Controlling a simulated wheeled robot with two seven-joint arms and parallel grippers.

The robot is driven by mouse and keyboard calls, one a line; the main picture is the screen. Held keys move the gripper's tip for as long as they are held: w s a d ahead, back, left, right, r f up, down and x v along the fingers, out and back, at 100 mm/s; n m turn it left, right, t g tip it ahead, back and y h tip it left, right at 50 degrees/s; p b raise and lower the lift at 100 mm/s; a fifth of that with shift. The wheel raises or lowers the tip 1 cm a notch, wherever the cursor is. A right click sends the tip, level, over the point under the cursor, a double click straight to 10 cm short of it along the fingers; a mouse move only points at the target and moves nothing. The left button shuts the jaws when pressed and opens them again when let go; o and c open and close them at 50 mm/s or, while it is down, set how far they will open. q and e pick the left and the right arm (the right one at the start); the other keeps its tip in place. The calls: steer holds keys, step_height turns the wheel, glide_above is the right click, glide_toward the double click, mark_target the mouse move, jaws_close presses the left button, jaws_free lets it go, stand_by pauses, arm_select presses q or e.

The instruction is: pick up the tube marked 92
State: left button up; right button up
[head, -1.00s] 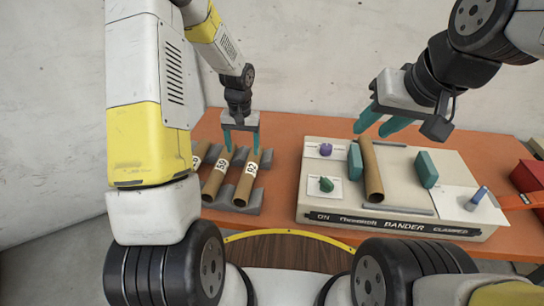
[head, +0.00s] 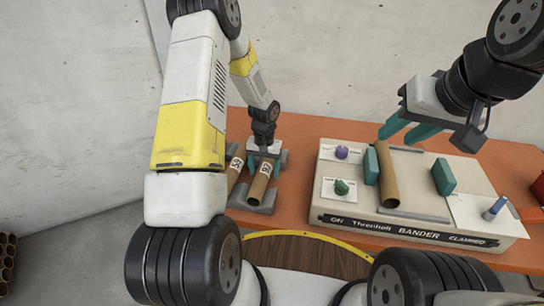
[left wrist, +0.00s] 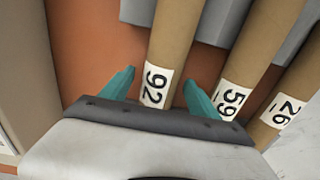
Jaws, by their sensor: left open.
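The tube marked 92 (head: 259,186) is a brown cardboard tube with a white label, lying in a grey rack (head: 265,206). In the left wrist view the tube (left wrist: 172,45) runs between my left gripper's (left wrist: 158,86) two teal fingers, with its label at the palm. The fingers are open, one on each side, with gaps showing beside the tube. In the head view my left gripper (head: 263,160) is low over the tube's far part. My right gripper (head: 407,130) is open and empty above the machine.
The tube marked 59 (left wrist: 246,50) lies close beside the left gripper's finger, with the tube marked 26 (left wrist: 285,105) beyond it. A beige machine (head: 330,205) with knobs, teal blocks and a brown tube (head: 388,178) stands to the right on the orange table (head: 300,130).

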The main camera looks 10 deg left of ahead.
arm_select(q)
steer(key=shift+c, duration=0.4)
steer(key=c, duration=1.4)
steer(key=shift+c, duration=0.2)
